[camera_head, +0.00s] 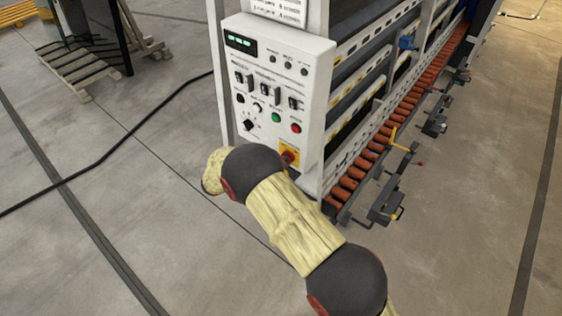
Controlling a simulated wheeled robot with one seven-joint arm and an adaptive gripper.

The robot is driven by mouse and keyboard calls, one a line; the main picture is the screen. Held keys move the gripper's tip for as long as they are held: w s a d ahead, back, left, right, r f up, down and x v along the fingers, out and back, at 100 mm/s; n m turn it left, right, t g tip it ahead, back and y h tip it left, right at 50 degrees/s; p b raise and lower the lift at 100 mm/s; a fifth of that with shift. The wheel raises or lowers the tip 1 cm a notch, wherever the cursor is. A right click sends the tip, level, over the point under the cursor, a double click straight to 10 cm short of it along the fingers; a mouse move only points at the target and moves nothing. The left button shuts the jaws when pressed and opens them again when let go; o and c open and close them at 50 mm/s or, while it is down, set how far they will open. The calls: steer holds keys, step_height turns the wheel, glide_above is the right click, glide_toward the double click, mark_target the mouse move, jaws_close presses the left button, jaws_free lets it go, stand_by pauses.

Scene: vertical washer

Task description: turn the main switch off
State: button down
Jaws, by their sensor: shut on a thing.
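The main switch (289,157) is a red knob on a yellow plate at the lower right corner of the white control panel (262,95). Its lower part is partly covered by my arm. My arm (290,215), in a pale yellow cover with dark joints, reaches from the bottom right up to just below the panel. Its far end bends behind the dark joint at the left. My gripper does not show; it is hidden behind or below the arm. I cannot tell the knob's exact position.
The panel also carries a lit green display (241,43), a green button (275,117), a red button (295,128) and several black switches. A roller conveyor (385,135) with protruding brackets runs back right. A black cable (110,152) and a wooden pallet (80,70) are at left. Floor at left is mostly clear.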

steer(key=shift+a, duration=0.1)
steer(key=c, duration=1.9)
jaws_free()
steer(key=v, duration=1.2)
steer(key=shift+m, duration=0.3)
